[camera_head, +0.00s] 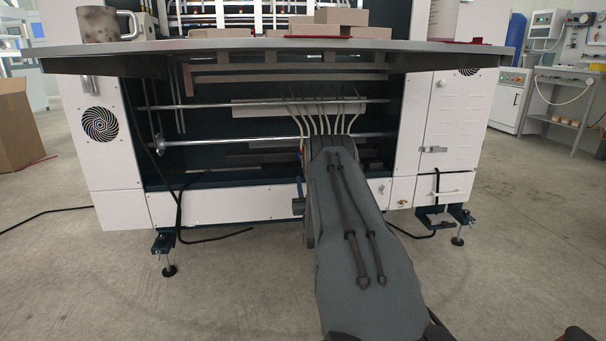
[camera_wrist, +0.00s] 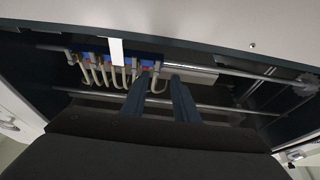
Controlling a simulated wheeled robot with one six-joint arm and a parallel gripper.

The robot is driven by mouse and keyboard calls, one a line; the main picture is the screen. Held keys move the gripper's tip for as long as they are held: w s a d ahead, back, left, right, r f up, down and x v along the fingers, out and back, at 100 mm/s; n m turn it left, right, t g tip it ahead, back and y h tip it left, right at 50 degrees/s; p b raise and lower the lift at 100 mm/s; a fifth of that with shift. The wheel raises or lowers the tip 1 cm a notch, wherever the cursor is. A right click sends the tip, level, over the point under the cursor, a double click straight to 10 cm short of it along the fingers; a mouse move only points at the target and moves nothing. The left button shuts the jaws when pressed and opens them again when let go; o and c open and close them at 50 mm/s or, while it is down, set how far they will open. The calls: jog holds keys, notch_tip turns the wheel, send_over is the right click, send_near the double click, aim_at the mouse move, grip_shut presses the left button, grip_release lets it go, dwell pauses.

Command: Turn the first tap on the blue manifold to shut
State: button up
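In the wrist view the blue manifold (camera_wrist: 148,63) is a narrow strip inside the machine's open bay, with several pale curved hoses (camera_wrist: 116,77) coming off it. A white upright strip (camera_wrist: 116,51) covers part of it. The taps and their handle positions are too small to tell. My gripper (camera_wrist: 159,77) has its two dark fingers apart, with a pale hose showing between them near the manifold's right end. I cannot tell whether the fingers touch anything. In the head view the hoses (camera_head: 325,112) show above my arm, which hides my gripper; I cannot make out the manifold there.
White cabinet panels (camera_head: 103,165) flank the bay.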

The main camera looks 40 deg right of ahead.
jog(key=shift+d+b+x, duration=0.2)
jog(key=shift+b+x, duration=1.7)
jog(key=shift+x, duration=1.9)
jog(key=shift+s, duration=0.15)
grip_shut()
